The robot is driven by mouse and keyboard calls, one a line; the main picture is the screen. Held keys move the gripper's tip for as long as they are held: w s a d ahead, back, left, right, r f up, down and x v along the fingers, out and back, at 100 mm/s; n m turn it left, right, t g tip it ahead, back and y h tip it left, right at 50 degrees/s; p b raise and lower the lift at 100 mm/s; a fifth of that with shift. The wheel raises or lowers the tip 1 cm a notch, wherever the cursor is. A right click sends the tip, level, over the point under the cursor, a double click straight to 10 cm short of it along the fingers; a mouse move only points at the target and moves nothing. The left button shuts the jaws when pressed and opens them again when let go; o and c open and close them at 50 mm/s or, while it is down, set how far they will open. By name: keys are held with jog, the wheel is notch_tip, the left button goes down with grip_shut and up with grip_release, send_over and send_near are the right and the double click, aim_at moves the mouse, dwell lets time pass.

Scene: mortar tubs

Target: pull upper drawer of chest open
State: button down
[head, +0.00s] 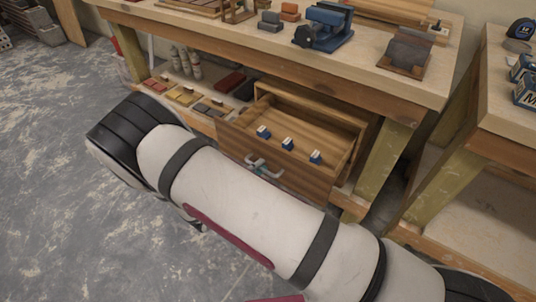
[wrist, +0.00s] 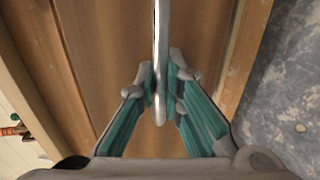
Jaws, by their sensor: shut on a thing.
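The wooden chest (head: 365,128) stands on the lower shelf under the workbench. Its upper drawer (head: 318,182) is out from the chest, with its inside in view from above. Several small blue-and-white boxes lie in it, one of them a blue box (head: 287,144). The metal drawer handle (head: 252,161) is on the drawer front, partly hidden by my gripper and arm in the head view. In the wrist view, the handle (wrist: 161,40) runs down between the teal fingers of my gripper (wrist: 160,88), which is shut on it.
The workbench (head: 400,85) spans above the chest, with a blue vise (head: 325,27) on top. A wooden leg (head: 383,165) stands right of the chest. Coloured blocks and bottles (head: 190,62) sit on the shelf to the left. The concrete floor (head: 50,170) at left is open.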

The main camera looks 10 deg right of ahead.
jog(key=shift+f+v, duration=0.25)
jog(key=shift+v, duration=1.05)
jog(key=shift+s, duration=0.15)
jog(key=c, duration=1.7)
grip_release()
jog(key=v, duration=1.2)
jog(key=shift+a, duration=0.1)
